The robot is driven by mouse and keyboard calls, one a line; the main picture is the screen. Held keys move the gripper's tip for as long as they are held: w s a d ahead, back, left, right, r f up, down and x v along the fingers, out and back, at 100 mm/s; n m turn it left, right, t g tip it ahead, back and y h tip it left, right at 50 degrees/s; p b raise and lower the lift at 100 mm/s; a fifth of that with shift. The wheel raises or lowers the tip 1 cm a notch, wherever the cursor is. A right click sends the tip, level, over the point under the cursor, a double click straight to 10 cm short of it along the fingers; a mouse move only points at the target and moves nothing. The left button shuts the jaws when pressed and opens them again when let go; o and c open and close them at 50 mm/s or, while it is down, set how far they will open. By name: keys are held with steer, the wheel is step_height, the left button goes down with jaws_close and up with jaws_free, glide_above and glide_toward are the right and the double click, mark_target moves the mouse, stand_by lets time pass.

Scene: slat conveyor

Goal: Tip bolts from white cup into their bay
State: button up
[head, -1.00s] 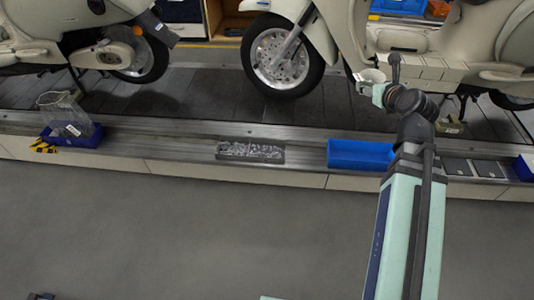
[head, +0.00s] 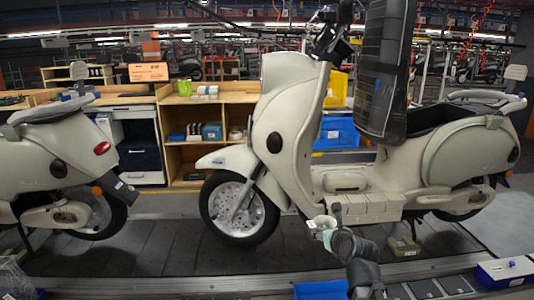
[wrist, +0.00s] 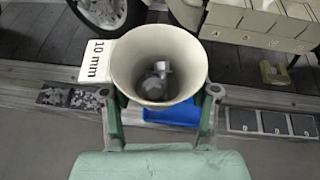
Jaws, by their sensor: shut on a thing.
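My gripper (wrist: 160,110) is shut on the white cup (wrist: 122,62), holding it by its sides. The cup's mouth faces the wrist camera, and a few grey metal bolts (wrist: 158,78) lie deep inside. A white "10 mm" tag (wrist: 97,60) shows at the cup's left. In the head view, the cup (head: 323,221) is above the conveyor in front of the middle scooter. A grey tray (wrist: 73,96) of small metal parts, with a divider, is below left of the cup in the wrist view. I cannot tell which compartment matches the bolts.
A blue bin (wrist: 172,114) on the ledge is partly hidden beneath the cup. Numbered dark plates (wrist: 272,122) lie to its right. Cream scooters (head: 285,140) stand on the slat conveyor (head: 160,255).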

mark_target(322, 220)
steer(key=p, duration=0.2)
steer(key=r+p, duration=0.1)
steer(key=shift+w+r+m+h+p, duration=0.3)
steer(key=shift+w+m+h+p, duration=0.05)
steer(key=shift+w+m+h, duration=0.05)
steer(key=p, duration=0.3)
steer(key=shift+w+r+m+h, duration=0.2)
steer(key=shift+r+m+h, duration=0.1)
steer(key=shift+h, duration=0.1)
steer(key=p, duration=0.3)
steer(key=shift+w+a+r+p, duration=0.15)
steer(key=shift+a+r+p, duration=0.05)
steer(key=shift+a+p, duration=0.1)
steer(key=shift+f+t, duration=0.15)
steer(key=shift+t, duration=0.15)
